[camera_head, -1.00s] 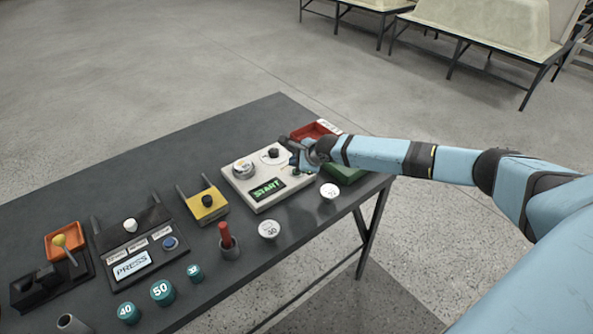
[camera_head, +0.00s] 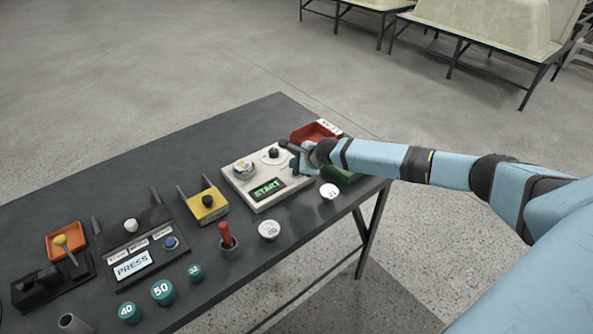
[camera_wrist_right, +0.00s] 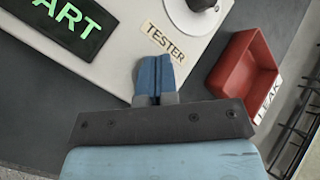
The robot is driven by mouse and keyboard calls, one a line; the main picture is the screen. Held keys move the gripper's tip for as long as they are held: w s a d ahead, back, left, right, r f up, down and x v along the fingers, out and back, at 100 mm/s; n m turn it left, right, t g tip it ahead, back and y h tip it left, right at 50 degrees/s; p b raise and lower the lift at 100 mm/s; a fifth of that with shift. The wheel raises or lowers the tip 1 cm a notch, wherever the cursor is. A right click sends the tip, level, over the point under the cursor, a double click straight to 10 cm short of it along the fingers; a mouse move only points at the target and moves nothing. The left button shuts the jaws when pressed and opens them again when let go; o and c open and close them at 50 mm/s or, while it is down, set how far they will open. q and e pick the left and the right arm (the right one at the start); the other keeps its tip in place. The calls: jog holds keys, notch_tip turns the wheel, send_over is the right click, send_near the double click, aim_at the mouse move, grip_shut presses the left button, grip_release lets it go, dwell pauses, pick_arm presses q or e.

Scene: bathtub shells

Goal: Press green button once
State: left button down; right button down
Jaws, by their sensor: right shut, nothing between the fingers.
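The white tester box (camera_head: 240,187) stands at the right end of the dark table, with a lit green START display (camera_head: 268,189), which also shows at the upper left of the right wrist view (camera_wrist_right: 68,18). My right gripper (camera_head: 296,165) is at the box's right side. In the right wrist view its blue fingers (camera_wrist_right: 155,65) are together and empty, over the box's edge below the TESTER label (camera_wrist_right: 164,42). I see no green button clearly; the gripper covers that part of the box. Whether the fingertips touch anything I cannot tell. My left gripper is out of view.
A red tray (camera_head: 312,131) is behind the gripper and a green tray (camera_head: 345,178) lies under the wrist. A yellow box (camera_head: 207,208), a PRESS panel (camera_head: 132,266) and several round weights (camera_head: 162,291) stand to the left.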

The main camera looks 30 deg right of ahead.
jog(key=shift+f, duration=0.4)
dwell(0.4)
jog(key=shift+r, duration=0.1)
jog(key=shift+r+p, duration=0.6)
jog(key=shift+p, duration=0.35)
jog(key=shift+r, duration=0.15)
jog(key=shift+p, duration=0.3)
jog(key=shift+r+p, duration=0.6)
jog(key=shift+r, duration=0.05)
notch_tip(320, 180, up, 4)
jog(key=p, duration=0.4)
jog(key=shift+f, duration=0.15)
